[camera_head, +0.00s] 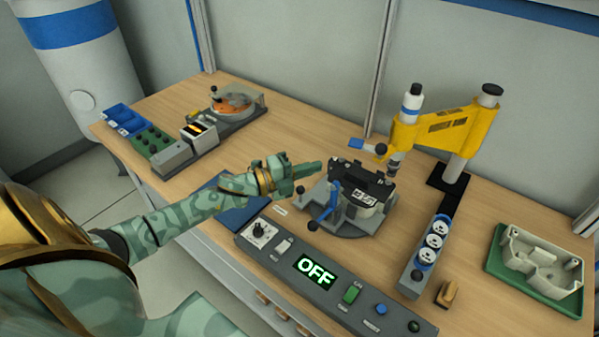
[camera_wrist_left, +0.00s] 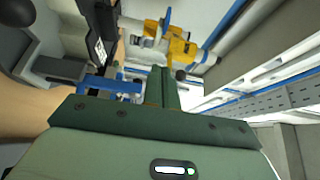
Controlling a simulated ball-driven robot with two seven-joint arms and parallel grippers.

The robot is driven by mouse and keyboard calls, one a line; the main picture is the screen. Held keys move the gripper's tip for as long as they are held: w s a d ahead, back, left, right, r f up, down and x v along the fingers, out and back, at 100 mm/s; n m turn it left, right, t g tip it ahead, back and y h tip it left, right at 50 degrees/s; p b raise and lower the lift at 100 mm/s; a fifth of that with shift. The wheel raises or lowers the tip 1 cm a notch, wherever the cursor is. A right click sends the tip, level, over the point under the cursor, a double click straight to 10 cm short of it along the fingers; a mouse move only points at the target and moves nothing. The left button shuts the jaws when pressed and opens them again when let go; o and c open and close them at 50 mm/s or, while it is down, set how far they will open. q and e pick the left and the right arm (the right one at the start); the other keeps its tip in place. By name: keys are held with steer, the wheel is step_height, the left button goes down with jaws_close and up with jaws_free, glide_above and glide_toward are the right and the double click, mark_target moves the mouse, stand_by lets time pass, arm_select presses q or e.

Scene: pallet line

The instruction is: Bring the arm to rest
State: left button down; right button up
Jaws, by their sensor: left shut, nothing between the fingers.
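My left arm comes in from the left in the head view, camouflage-patterned in green, and reaches over the wooden bench. Its gripper (camera_head: 308,170) is shut and empty, just left of the black and grey fixture (camera_head: 362,190) with its blue lever (camera_head: 331,200). Whether the fingertips touch the fixture cannot be told. In the left wrist view the dark green gripper (camera_wrist_left: 166,88) shows shut, with the blue lever (camera_wrist_left: 105,85) close by on its left. My right gripper is not in view.
A control panel (camera_head: 270,260) reading OFF lies along the bench front. A yellow press (camera_head: 440,128) stands behind the fixture. A grey holder (camera_head: 411,286) with round parts and a green tray (camera_head: 499,262) with a pale housing (camera_head: 540,262) are at right. A disc device (camera_head: 236,105) stands at back left.

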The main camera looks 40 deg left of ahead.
arm_select(q)
steer(key=s+d+f+n+g+y, duration=0.15)
steer(key=s+n+g+y, duration=0.25)
steer(key=s+n+y, duration=0.6)
steer(key=s+d+f+n+g+y, duration=0.1)
steer(key=s+f+n+g+y, duration=0.45)
steer(key=s, duration=0.85)
steer(key=s+d+f+n+g+h+b, duration=0.1)
steer(key=s+d+f+h, duration=0.15)
steer(key=f, duration=1.05)
steer(key=s+d+f+n+g+h+b, duration=0.1)
steer(key=s+d+f+h, duration=0.15)
steer(key=f, duration=0.95)
steer(key=s+f+n+g+b, duration=0.2)
steer(key=s+f+n, duration=0.1)
steer(key=s+f, duration=1.5)
steer(key=shift+s+a+g+h, duration=0.35)
steer(key=shift+s+a+h, duration=0.1)
steer(key=shift+s, duration=0.75)
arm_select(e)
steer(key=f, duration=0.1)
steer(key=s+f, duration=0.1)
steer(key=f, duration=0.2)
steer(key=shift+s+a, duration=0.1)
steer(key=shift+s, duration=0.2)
